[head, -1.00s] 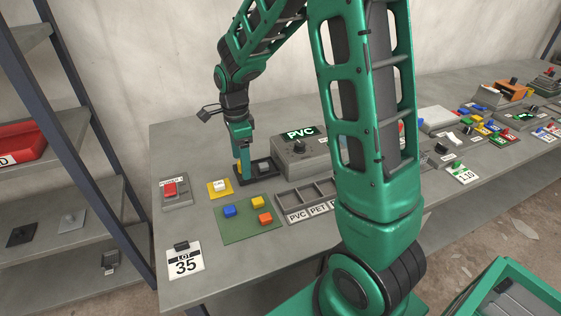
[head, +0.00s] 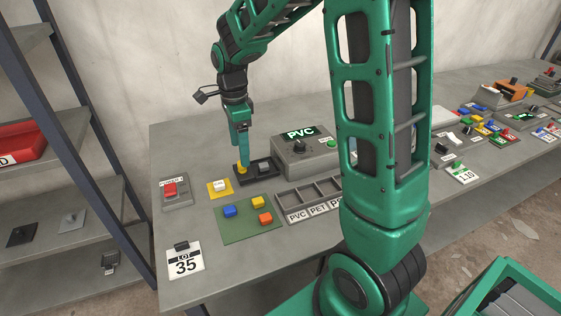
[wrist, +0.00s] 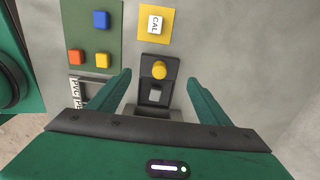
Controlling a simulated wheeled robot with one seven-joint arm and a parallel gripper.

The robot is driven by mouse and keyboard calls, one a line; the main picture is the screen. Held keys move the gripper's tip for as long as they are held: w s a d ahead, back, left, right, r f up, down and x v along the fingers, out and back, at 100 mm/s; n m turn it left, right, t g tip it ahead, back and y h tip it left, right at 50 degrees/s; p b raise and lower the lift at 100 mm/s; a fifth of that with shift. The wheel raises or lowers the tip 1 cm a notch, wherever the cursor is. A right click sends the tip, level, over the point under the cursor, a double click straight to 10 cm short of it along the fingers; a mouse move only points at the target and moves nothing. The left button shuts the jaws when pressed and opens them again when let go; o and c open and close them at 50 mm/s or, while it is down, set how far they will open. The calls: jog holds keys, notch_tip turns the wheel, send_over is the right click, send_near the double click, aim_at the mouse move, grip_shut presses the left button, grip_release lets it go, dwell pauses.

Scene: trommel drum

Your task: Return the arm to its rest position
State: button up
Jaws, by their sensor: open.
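My gripper (head: 240,150) points down above the back left of the grey bench (head: 225,285). In the wrist view my gripper (wrist: 158,82) is open, its two green fingers spread to either side of a black holder (wrist: 172,65). A yellow knob (wrist: 159,70) and a grey block sit on that holder, between the fingers in the picture. In the head view the yellow knob (head: 242,169) shows just under the fingertips. I cannot tell whether the fingers touch anything. My arm rises from the lower middle and bends over toward the bench.
A PVC box (head: 300,155) with a dial stands right of my gripper. A yellow CAL plate (head: 219,188), a green mat (head: 250,220) with coloured blocks, a labelled divided tray (head: 290,196) and a red-button box (head: 172,190) are near. Shelves (head: 50,150) stand left.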

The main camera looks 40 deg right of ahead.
jog(key=s+d+r+n, duration=0.1)
jog(key=s+d+n, duration=0.3)
jog(key=s, duration=0.6)
jog(key=s+d+r+n, duration=0.2)
jog(key=s+d+n, duration=0.2)
jog(key=s, duration=0.6)
jog(key=s+d+r+n, duration=0.2)
jog(key=s+d+n, duration=0.2)
jog(key=s, duration=0.7)
jog(key=shift+n, duration=0.9)
jog(key=shift+w+d, duration=0.1)
jog(key=shift+w+f, duration=0.25)
jog(key=shift+w, duration=0.35)
